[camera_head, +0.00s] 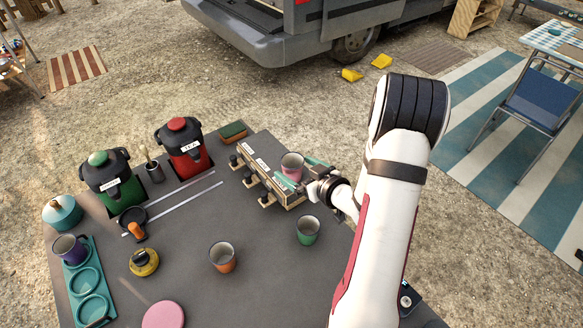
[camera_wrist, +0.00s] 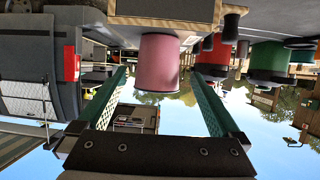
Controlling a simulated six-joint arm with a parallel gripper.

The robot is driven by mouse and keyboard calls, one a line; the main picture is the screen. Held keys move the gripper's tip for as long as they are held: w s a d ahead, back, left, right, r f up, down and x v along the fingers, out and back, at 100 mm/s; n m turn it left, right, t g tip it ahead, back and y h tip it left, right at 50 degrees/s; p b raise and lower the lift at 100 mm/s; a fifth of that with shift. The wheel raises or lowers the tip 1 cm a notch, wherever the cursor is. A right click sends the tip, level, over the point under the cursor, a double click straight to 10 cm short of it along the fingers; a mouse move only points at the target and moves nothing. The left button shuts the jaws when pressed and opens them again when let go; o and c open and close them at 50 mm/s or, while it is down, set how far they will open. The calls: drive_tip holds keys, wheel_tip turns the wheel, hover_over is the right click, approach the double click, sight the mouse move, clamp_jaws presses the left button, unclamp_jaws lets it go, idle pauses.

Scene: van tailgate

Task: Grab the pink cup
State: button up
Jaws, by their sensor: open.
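The pink cup (camera_head: 292,161) stands upright at the right end of a low wooden rack (camera_head: 262,181) with labels and black knobs. My gripper (camera_head: 298,172) reaches in from the right, its green fingers open on either side of the cup. In the wrist view, which is upside down, the pink cup (camera_wrist: 158,62) sits between the two spread fingers of my gripper (camera_wrist: 158,78). A gap shows between the cup and each finger there. The cup's base meets the wood-edged rack (camera_wrist: 165,23).
A green cup (camera_head: 307,231) and an orange cup (camera_head: 222,258) stand on the dark table nearby. A red dispenser (camera_head: 186,153) and a green dispenser (camera_head: 112,183) stand left. A purple cup (camera_head: 69,250) sits in a teal tray (camera_head: 95,308). Open table lies between.

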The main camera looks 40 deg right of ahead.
sight(287, 159)
drive_tip(key=x, duration=0.5)
drive_tip(key=shift+w+d+r, duration=0.2)
drive_tip(key=shift+w+r, duration=0.1)
drive_tip(key=shift+w, duration=0.15)
drive_tip(key=c, duration=1.4)
